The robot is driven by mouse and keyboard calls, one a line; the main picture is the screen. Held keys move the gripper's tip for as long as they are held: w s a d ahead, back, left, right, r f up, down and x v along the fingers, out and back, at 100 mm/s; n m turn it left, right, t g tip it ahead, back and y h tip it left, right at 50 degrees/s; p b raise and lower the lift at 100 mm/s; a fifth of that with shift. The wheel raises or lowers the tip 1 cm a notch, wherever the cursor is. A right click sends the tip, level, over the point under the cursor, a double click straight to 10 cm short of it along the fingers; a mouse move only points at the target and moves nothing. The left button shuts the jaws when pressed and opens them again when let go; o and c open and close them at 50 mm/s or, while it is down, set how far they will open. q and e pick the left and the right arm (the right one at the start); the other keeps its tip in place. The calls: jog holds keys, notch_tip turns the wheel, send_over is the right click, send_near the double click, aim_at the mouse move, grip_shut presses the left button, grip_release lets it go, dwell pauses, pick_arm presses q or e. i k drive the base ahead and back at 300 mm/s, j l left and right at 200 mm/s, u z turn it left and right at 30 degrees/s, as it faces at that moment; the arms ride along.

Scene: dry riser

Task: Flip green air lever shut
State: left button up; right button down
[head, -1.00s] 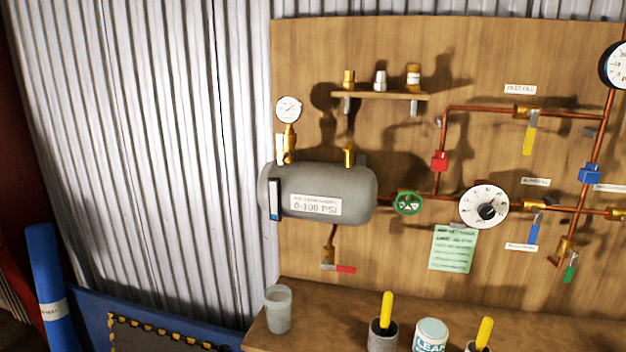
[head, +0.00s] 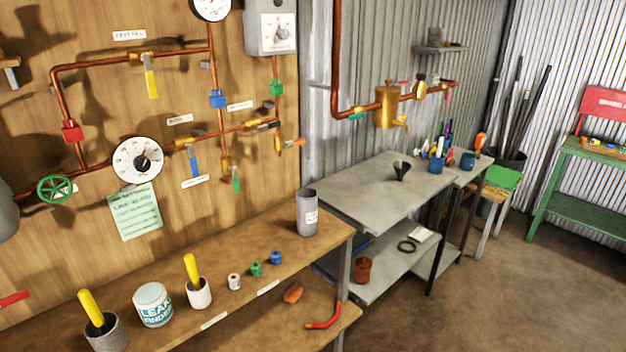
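A small green lever (head: 236,182) hangs pointing down beside a brass fitting (head: 225,166), at the lower end of the vertical copper pipe with the blue block (head: 217,99). Its label cannot be made out. Other green parts show: a round handwheel (head: 55,189) at the left, a green block (head: 276,88) on the pipe below the grey box, and a teal-green lever (head: 356,115) on the copper pipe at the metal wall. Which of these is the air lever cannot be read. Neither of my grippers is in view.
A wooden bench (head: 263,240) under the board holds a grey cup (head: 307,213), pots with yellow handles (head: 199,291) and a white tub (head: 152,304). A grey metal table (head: 368,200) stands to its right. The brown floor (head: 500,290) is clear at the lower right.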

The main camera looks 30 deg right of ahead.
aim_at(236, 182)
jog(key=z, duration=0.5)
jog(key=l+z, duration=0.35)
jog(key=k+l+z, duration=0.1)
jog(key=l+z, duration=0.3)
